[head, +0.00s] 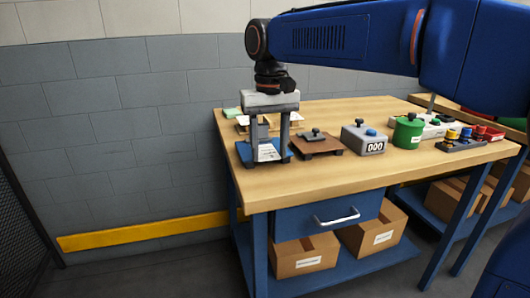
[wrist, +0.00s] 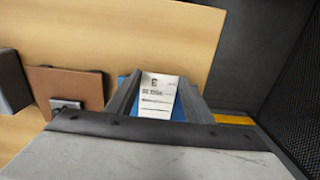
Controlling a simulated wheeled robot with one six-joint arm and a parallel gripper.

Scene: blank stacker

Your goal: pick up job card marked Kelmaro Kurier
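A white printed card (wrist: 158,98) lies on a blue tray or stand (wrist: 180,112) in the wrist view, between my two fingers. Its heading is too small to read with certainty, so I cannot confirm the name. In the head view the card (head: 267,152) shows at the left front of the bench, on the blue holder (head: 244,153). My gripper (head: 269,154) points down over it, fingers spread to either side. The gripper (wrist: 160,80) looks open, with blue showing beside the card. Whether the fingers touch the holder is unclear.
A brown board with a dark knob (head: 317,145) stands just right of the gripper. Further right are a grey counter box (head: 364,140), a green canister (head: 407,133) and colored buttons. The wooden bench top (head: 330,185) is clear in front. A grey wall is at left.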

